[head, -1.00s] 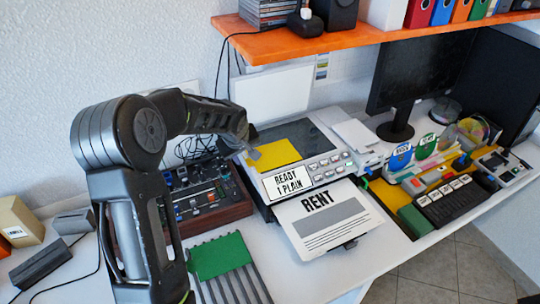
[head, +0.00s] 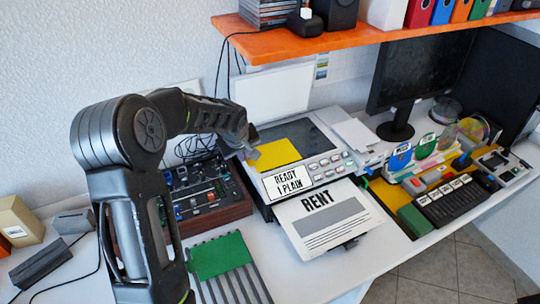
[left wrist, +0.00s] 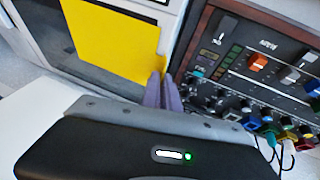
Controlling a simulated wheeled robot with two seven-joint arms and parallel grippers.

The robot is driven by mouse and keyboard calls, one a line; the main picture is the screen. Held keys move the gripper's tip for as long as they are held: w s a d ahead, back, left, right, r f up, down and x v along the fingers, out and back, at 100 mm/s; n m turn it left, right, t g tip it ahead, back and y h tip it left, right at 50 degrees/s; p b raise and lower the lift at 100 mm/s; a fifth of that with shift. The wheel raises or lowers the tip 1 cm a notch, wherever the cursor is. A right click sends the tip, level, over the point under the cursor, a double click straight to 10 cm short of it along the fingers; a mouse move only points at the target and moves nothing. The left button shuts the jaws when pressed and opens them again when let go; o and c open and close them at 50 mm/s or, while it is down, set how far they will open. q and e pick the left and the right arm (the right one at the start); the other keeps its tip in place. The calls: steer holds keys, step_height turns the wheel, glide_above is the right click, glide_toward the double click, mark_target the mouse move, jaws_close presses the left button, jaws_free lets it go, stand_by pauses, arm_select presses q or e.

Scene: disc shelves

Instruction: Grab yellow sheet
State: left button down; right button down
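The yellow sheet (head: 279,154) lies flat on the dark glass of the printer-scanner (head: 325,143) in the head view. It also shows large in the left wrist view (left wrist: 113,38). My left gripper (head: 253,155) is at the sheet's near left edge. In the left wrist view its two greyish-purple fingers (left wrist: 162,88) are close together, and the sheet's edge runs in at their tips. The gripper looks shut on that edge; the exact grip is partly hidden. My right gripper is not in view.
A mixer panel (head: 205,190) with knobs stands close left of the printer. A printed RENT page (head: 325,222) sticks out at the printer's front. The orange shelf (head: 300,42) runs above. A green sheet (head: 220,256) lies on a slatted rack in front.

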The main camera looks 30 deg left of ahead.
arm_select(q)
steer(key=shift+r, duration=0.1)
step_height(320, 180, up, 10)
steer(key=b, duration=0.1)
stand_by(0.6)
stand_by(0.4)
